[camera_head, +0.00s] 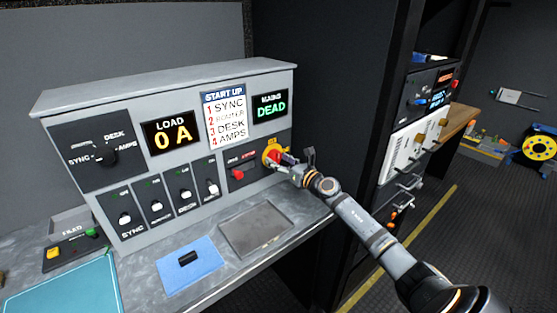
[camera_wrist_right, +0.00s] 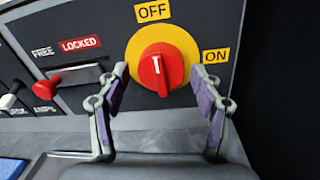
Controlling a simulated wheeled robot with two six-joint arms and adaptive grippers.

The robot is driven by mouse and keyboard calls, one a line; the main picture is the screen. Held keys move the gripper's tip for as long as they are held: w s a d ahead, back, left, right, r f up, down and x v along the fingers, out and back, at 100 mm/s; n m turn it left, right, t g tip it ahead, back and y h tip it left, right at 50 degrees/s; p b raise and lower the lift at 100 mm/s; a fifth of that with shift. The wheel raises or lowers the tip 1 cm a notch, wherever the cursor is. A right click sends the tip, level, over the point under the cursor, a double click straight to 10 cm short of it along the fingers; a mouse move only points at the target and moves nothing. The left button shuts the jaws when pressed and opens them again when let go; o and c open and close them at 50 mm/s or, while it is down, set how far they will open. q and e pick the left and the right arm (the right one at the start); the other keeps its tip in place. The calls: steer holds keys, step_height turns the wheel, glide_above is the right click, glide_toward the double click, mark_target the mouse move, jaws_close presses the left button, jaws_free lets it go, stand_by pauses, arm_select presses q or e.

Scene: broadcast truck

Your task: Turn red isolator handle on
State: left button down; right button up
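The red isolator handle (camera_wrist_right: 161,69) sits on a round yellow plate (camera_wrist_right: 137,46) on the panel. Its white mark points up toward the OFF label (camera_wrist_right: 153,11); the ON label (camera_wrist_right: 215,56) is to its right. In the head view the handle (camera_head: 273,156) is at the panel's right end, partly hidden by my right gripper (camera_head: 283,160). In the right wrist view my right gripper (camera_wrist_right: 166,86) is open, its fingers on either side of the handle, with gaps visible between. I cannot tell how near the fingertips are in depth. My left gripper is not in view.
A red lever (camera_wrist_right: 46,87) beside a LOCKED label (camera_wrist_right: 80,45) is left of the handle. The mains display (camera_head: 270,106) reads DEAD and the load display (camera_head: 172,134) reads 0 A. A grey tray (camera_head: 256,229) and blue mat (camera_head: 205,256) lie on the desk below.

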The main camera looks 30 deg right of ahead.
steer(key=shift+c, duration=1.1)
steer(key=shift+w+f, duration=0.15)
steer(key=shift+w, duration=0.05)
steer(key=shift+c, duration=1.2)
steer(key=c, duration=0.4)
steer(key=shift+m+p, duration=0.35)
steer(key=shift+m, duration=0.65)
steer(key=m+p, duration=0.1)
steer(key=m, duration=0.4)
steer(key=shift+a+p, duration=0.15)
steer(key=shift+p, duration=0.15)
steer(key=m+p, duration=0.1)
steer(key=m, duration=0.2)
steer(key=m+p, duration=0.1)
steer(key=m, duration=0.2)
steer(key=shift+t+h, duration=0.3)
arm_select(q)
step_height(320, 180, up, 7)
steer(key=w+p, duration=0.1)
steer(key=p, duration=0.1)
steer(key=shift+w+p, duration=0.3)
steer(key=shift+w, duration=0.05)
arm_select(e)
steer(key=shift+a+m, duration=0.1)
steer(key=shift+m, duration=2.7)
steer(key=shift+h, duration=0.3)
